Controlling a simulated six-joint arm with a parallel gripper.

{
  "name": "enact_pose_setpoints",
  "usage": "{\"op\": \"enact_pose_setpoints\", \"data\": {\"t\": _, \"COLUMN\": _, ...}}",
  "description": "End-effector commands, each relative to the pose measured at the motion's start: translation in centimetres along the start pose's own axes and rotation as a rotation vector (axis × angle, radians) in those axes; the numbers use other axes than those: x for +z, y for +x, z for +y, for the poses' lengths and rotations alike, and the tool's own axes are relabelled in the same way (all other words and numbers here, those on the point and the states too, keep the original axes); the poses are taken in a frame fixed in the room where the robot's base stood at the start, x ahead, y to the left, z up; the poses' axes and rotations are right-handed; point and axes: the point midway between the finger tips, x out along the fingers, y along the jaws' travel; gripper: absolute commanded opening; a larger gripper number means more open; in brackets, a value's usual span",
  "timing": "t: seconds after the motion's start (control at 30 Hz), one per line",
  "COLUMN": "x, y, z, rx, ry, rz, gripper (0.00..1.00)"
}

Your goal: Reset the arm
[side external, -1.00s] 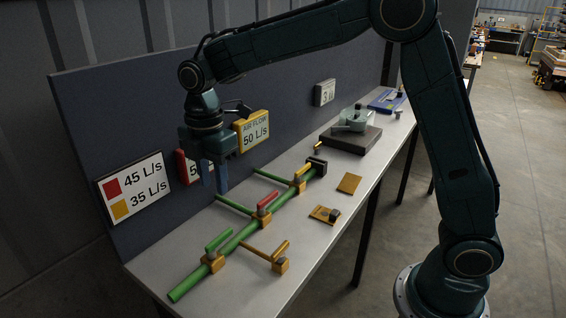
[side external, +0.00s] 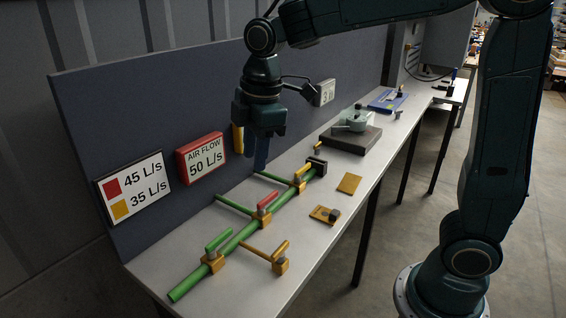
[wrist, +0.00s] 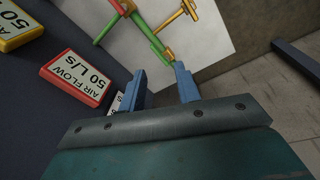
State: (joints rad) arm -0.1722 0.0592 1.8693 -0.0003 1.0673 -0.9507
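My gripper (side external: 261,152) hangs fingers down above the bench, in front of the dark back panel and clear of the green pipe assembly (side external: 237,240). In the wrist view my gripper (wrist: 160,70) shows two blue fingers spread apart with nothing between them. The pipe assembly lies on the bench with green, red and yellow handles; part of it also shows in the wrist view (wrist: 150,38). My gripper hides most of a yellow sign (side external: 238,140) on the panel in the side view.
A red-framed "AIR FLOW 50 L/s" sign (side external: 202,158) and a 45/35 L/s board (side external: 133,188) stand along the panel (side external: 100,120).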

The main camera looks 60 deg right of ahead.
Motion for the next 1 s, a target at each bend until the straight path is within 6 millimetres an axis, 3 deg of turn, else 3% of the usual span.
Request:
{"op": "enact_pose_setpoints", "data": {"t": 0.2, "x": 3.5, "y": -2.5, "z": -2.8, "rx": 0.062, "ry": 0.231, "rz": 0.045, "gripper": 0.33}}
{"op": "enact_pose_setpoints", "data": {"t": 0.5, "x": 8.0, "y": -4.2, "z": -7.1, "rx": 0.131, "ry": 0.549, "rz": 0.119, "gripper": 0.33}}
{"op": "enact_pose_setpoints", "data": {"t": 1.0, "x": 13.6, "y": -3.5, "z": -13.9, "rx": 0.21, "ry": 1.026, "rz": 0.269, "gripper": 0.33}}
